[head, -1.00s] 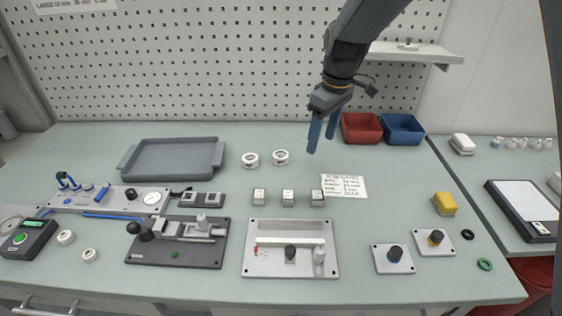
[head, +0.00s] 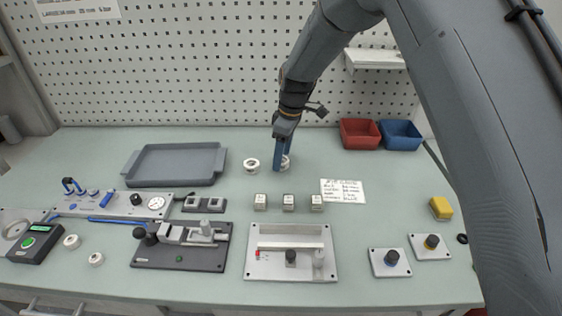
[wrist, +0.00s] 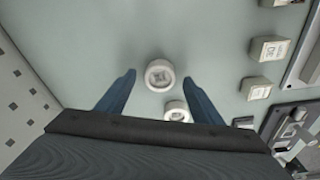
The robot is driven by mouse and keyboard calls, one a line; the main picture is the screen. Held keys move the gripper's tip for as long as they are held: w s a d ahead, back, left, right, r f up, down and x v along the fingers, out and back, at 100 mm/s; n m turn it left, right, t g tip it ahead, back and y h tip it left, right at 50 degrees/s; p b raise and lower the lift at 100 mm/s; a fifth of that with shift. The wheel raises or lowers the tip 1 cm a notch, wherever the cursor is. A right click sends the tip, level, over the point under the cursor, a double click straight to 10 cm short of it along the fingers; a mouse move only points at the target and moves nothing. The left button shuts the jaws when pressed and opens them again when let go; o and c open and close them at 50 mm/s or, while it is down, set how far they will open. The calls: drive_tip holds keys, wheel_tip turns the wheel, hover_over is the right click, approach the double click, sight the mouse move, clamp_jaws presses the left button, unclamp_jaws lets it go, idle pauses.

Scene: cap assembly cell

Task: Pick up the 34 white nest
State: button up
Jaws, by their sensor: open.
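Two white round nests stand side by side behind the row of small blocks. The right nest (head: 286,164) is partly hidden by my gripper (head: 281,160). In the wrist view this nest (wrist: 160,75) lies between my two fingertips (wrist: 159,78), with a gap on each side. My gripper is open, points down and holds nothing. The left nest (head: 251,165) stands clear of the gripper; in the wrist view it is the lower nest (wrist: 177,111), close to the right finger. I cannot read which nest is marked 34.
Three small labelled blocks (head: 288,202) stand in front of the nests. A grey tray (head: 175,163) lies to the left. Red (head: 360,133) and blue (head: 401,134) bins stand at the back right. A white label card (head: 343,191) lies to the right.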

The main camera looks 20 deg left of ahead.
drive_tip(key=shift+f, duration=0.35)
drive_tip(key=c, duration=1.1)
drive_tip(key=shift+r, duration=0.1)
drive_tip(key=shift+c, duration=0.2)
